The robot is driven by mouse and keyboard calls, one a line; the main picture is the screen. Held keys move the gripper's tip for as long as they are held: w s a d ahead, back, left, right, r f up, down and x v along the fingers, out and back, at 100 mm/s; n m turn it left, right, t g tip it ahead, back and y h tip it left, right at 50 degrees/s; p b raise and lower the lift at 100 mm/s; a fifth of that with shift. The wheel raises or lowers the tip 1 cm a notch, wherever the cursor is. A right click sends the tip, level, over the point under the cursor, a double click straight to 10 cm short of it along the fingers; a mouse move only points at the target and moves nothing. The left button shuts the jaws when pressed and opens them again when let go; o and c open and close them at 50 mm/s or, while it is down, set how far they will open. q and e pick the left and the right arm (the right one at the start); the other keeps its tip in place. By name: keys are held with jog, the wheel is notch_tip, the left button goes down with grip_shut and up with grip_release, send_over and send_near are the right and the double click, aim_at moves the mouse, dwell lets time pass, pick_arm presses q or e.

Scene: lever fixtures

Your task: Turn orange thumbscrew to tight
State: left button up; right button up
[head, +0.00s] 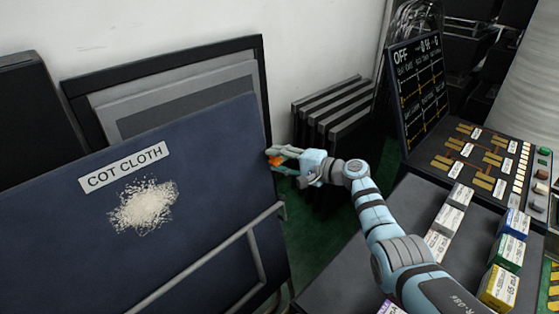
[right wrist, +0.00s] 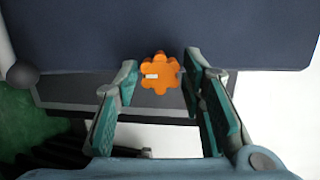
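The orange thumbscrew (right wrist: 160,74) is a lobed knob with a small white mark on its left part, at the edge of the dark blue board in the right wrist view. In the head view it shows as a small orange spot (head: 275,161) at the board's right edge. My right gripper (right wrist: 156,82) is open, with one finger on each side of the knob; a gap shows on the left, and the right finger is very close. In the head view my right gripper (head: 277,157) reaches the board's edge from the right. My left gripper is not in view.
The dark blue board (head: 215,170) has a "COT CLOTH" label (head: 124,167) and a pale fibrous patch (head: 143,206). A grey rail (head: 215,255) runs before it. A table (head: 345,275) with small boxes (head: 498,287) and a switch panel (head: 475,160) stand at right.

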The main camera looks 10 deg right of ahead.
dwell(0.3)
jog(key=v, duration=1.2)
